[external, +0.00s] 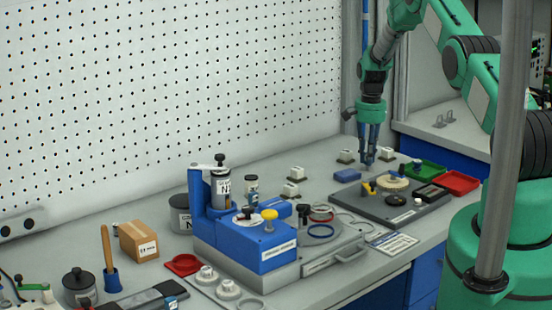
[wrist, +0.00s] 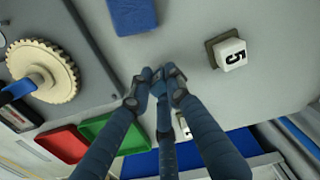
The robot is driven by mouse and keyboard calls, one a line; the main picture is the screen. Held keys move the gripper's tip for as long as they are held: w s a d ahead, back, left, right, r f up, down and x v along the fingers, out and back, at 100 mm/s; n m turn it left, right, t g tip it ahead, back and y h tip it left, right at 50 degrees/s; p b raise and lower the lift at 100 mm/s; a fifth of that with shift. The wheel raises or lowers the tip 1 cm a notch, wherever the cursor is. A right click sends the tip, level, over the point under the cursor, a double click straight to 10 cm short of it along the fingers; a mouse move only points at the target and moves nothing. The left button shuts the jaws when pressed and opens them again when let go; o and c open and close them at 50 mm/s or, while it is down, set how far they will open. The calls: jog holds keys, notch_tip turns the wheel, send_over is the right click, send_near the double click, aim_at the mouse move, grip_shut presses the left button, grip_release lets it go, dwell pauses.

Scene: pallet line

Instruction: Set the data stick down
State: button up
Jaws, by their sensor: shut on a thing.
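My gripper (external: 368,162) points down over the grey bench, behind the dark plate with the cream gear. In the wrist view its dark blue fingers (wrist: 157,92) come together at their tips. They are shut on a small blue piece (wrist: 158,76), which I take to be the data stick. Most of it is hidden by the fingertips, and its shape cannot be made out. In the external view it is too small to tell from the fingers. Whether it touches the bench is not clear.
A blue block (external: 347,175) lies close by on the bench. A white block marked 5 (wrist: 230,53) and other white blocks stand near. The gear (wrist: 42,72) is on the dark plate (external: 372,207). Green (external: 425,168) and red (external: 460,182) trays lie right. Bare bench surrounds the fingertips.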

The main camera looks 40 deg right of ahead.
jog(key=shift+f, duration=0.1)
jog(key=o, duration=0.4)
jog(key=shift+f, duration=0.1)
jog(key=o, duration=0.4)
jog(key=shift+o, duration=0.2)
notch_tip(320, 180, up, 12)
jog(key=shift+r+b, duration=0.2)
jog(key=shift+b, duration=0.1)
jog(key=shift+r, duration=0.1)
dwell(0.5)
